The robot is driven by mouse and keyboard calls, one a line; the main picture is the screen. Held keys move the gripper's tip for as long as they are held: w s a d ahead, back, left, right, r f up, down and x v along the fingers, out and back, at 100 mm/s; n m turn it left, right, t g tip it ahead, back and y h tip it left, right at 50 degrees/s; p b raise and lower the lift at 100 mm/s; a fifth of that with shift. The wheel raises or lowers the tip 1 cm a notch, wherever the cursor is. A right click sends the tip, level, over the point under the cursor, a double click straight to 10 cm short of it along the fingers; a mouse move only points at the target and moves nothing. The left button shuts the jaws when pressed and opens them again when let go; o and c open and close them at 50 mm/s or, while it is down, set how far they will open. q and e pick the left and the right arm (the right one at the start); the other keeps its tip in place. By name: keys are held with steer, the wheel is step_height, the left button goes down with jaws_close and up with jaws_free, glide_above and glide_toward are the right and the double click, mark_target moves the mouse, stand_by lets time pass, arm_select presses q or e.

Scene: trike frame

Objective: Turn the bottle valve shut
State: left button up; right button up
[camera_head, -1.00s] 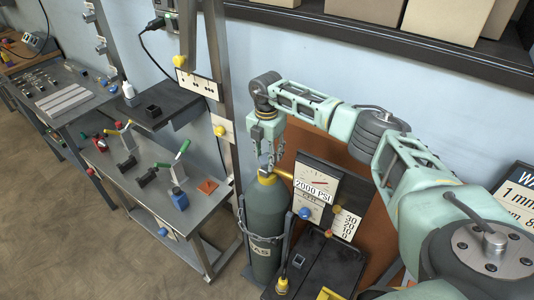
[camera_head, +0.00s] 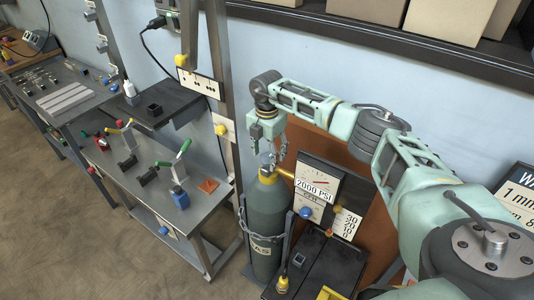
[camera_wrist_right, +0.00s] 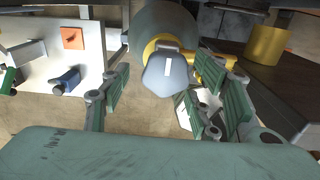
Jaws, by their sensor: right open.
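The gas bottle (camera_head: 264,222) is a dark green cylinder standing upright, held by a chain. Its valve, a grey knob (camera_wrist_right: 166,73) on a yellow brass fitting (camera_wrist_right: 205,68), sits on top and carries a white mark. My right gripper (camera_head: 267,150) points down just above the valve. In the right wrist view the open fingers (camera_wrist_right: 165,100) stand on either side of the knob, and I cannot tell whether any finger touches it. A gauge panel (camera_head: 318,182) beside the bottle reads 2000 PSI. My left gripper is not in view.
A steel workbench (camera_head: 209,215) with clamps and a blue block (camera_head: 180,198) stands left of the bottle. A black cart top (camera_head: 318,262) is to its right. A shelf with boxes (camera_head: 450,18) runs along the wall above my arm.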

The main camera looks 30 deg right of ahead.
mark_target(267, 157)
step_height(267, 157, up, 12)
stand_by(0.6)
stand_by(0.4)
